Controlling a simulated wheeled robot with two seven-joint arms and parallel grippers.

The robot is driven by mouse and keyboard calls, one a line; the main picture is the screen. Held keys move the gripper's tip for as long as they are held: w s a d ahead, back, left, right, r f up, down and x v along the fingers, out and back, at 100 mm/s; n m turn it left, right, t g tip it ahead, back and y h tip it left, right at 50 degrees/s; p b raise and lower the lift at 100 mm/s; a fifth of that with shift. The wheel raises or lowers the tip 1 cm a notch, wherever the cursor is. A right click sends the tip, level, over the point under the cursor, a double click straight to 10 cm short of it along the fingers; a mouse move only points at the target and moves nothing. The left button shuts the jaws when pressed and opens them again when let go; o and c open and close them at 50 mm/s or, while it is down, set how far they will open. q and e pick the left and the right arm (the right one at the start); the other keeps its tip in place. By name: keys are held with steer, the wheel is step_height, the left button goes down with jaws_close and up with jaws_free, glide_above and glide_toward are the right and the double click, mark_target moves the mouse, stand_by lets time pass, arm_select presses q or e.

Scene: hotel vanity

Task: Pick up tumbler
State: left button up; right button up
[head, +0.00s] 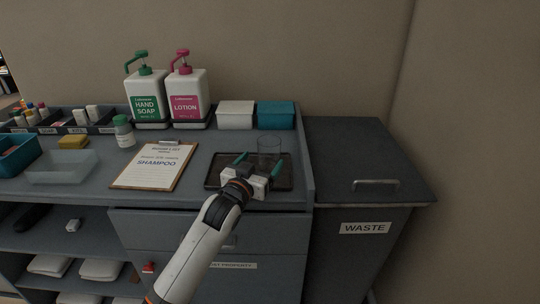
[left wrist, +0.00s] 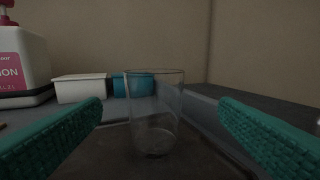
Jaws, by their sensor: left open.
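The tumbler (head: 269,147) is a clear glass standing upright on a dark tray (head: 213,171) at the right end of the counter. In the left wrist view the tumbler (left wrist: 154,112) stands ahead, between the two green fingers in the picture. My left gripper (head: 258,160) is open and empty at the tray, its green fingertips pointing toward the tumbler. In the left wrist view the fingers of my left gripper (left wrist: 160,125) are spread wide, with gaps on both sides of the glass. My right gripper is not in view.
A white box (head: 236,115) and a teal box (head: 276,115) stand behind the tray. Soap (head: 146,97) and lotion (head: 187,97) bottles stand at the back. A clipboard (head: 156,166) lies left of the tray. The waste cabinet (head: 365,228) is to the right.

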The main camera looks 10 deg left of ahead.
mark_target(265, 153)
arm_select(q)
steer(key=shift+w+d, duration=0.2)
steer(key=shift+w, duration=0.55)
steer(key=shift+w+f, duration=0.1)
steer(key=shift+w, duration=0.25)
steer(key=shift+w+r+p, duration=0.2)
steer(key=shift+w+p, duration=0.05)
steer(key=shift+w, duration=0.35)
steer(key=shift+w+r+p, duration=0.15)
steer(key=shift+w+p, duration=0.05)
steer(key=shift+w, duration=0.35)
steer(key=shift+w+d+f, duration=0.1)
steer(key=shift+w+d, duration=0.05)
steer(key=shift+w, duration=1)
steer(key=shift+w+d, duration=0.1)
steer(key=shift+w, duration=0.3)
steer(key=shift+c, duration=1.1)
steer(key=c, duration=1)
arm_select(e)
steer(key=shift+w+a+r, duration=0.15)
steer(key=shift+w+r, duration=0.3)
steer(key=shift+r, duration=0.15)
arm_select(q)
steer(key=shift+o, duration=0.2)
